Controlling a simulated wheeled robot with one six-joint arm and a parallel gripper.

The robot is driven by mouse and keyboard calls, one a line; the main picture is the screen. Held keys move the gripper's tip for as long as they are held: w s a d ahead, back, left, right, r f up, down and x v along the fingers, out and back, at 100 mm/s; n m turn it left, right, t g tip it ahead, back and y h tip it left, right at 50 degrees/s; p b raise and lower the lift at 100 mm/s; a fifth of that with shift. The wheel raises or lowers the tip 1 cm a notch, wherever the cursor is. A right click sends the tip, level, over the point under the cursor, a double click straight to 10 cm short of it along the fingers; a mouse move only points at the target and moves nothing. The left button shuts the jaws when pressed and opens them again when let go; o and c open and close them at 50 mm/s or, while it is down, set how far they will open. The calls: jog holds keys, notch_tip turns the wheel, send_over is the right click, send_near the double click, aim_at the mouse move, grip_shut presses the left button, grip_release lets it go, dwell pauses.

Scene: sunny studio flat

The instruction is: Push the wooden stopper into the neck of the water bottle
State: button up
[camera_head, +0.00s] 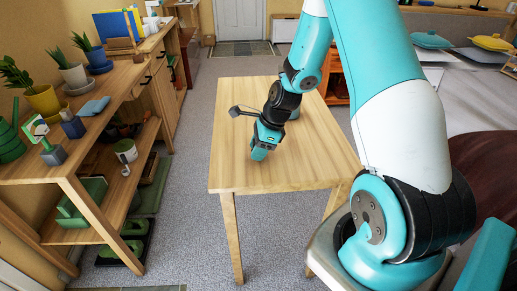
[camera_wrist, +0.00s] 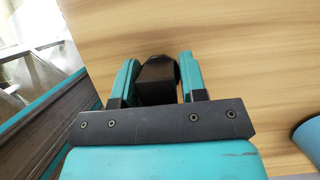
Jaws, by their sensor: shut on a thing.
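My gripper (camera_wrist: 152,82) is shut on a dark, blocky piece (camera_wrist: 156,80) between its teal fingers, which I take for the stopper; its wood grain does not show. In the head view, my gripper (camera_head: 259,156) points down low over the middle of the wooden table, and the piece is not discernible there. A blue-grey rounded thing (camera_head: 294,114), probably the water bottle, stands on the table behind my wrist, partly hidden. A blue rounded edge (camera_wrist: 310,138) at the right of the wrist view may be the same bottle. Its neck is not visible.
The table top (camera_head: 318,152) is otherwise bare. A wooden shelf (camera_head: 98,128) with potted plants, a blue cloth (camera_head: 94,106) and several small items stands at the left.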

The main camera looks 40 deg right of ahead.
jog(key=shift+r+p, duration=2.05)
jog(key=shift+r, duration=0.2)
